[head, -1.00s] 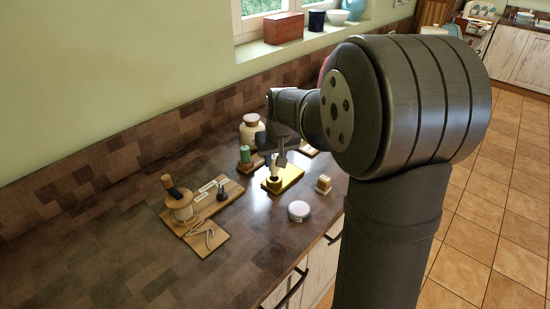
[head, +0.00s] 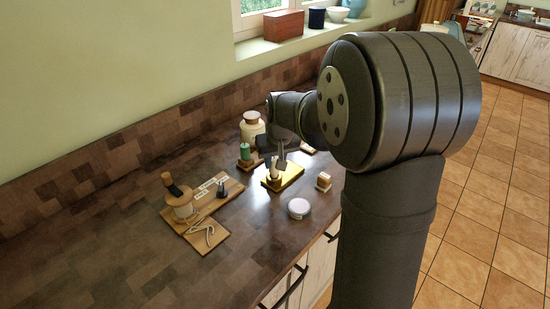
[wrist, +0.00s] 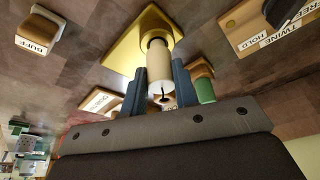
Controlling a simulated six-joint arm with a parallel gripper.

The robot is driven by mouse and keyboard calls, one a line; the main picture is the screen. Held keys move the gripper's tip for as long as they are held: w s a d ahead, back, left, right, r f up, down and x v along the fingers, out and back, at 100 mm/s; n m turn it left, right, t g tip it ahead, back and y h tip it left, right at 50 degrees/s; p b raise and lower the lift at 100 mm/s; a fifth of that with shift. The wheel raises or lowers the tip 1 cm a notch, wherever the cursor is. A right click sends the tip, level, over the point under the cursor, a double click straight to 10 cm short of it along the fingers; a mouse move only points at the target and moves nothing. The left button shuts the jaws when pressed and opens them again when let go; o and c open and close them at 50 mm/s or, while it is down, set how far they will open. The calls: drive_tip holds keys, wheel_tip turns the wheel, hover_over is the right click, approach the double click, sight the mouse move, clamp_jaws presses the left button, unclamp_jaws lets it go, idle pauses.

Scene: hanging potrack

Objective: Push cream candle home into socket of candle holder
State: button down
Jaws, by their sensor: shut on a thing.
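The cream candle (wrist: 158,68) is between my gripper's two dark fingers (wrist: 160,82) in the wrist view, and they are shut on it. Its wick end points toward my palm. Its other end meets the socket of the candle holder, which has a yellow base plate (wrist: 118,48). The socket hides that end, so I cannot tell how deep it sits. In the head view the candle (head: 274,166) looks about upright over the yellow holder (head: 293,174), with my gripper (head: 279,160) at it from above.
A green candle (head: 244,154) on a wooden block stands close on the left. A small labelled wooden block (head: 323,182) and a round tin (head: 299,208) lie to the right and front. A lidded jar (head: 251,127) stands behind. A twine board (head: 208,200) lies left.

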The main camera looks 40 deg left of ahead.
drive_tip(key=shift+f, duration=0.85)
drive_tip(key=c, duration=1.1)
unclamp_jaws()
drive_tip(key=shift+o, duration=0.2)
drive_tip(key=v, duration=1.7)
drive_tip(key=shift+r, duration=0.25)
drive_tip(key=shift+f, duration=0.1)
drive_tip(key=x, duration=1.7)
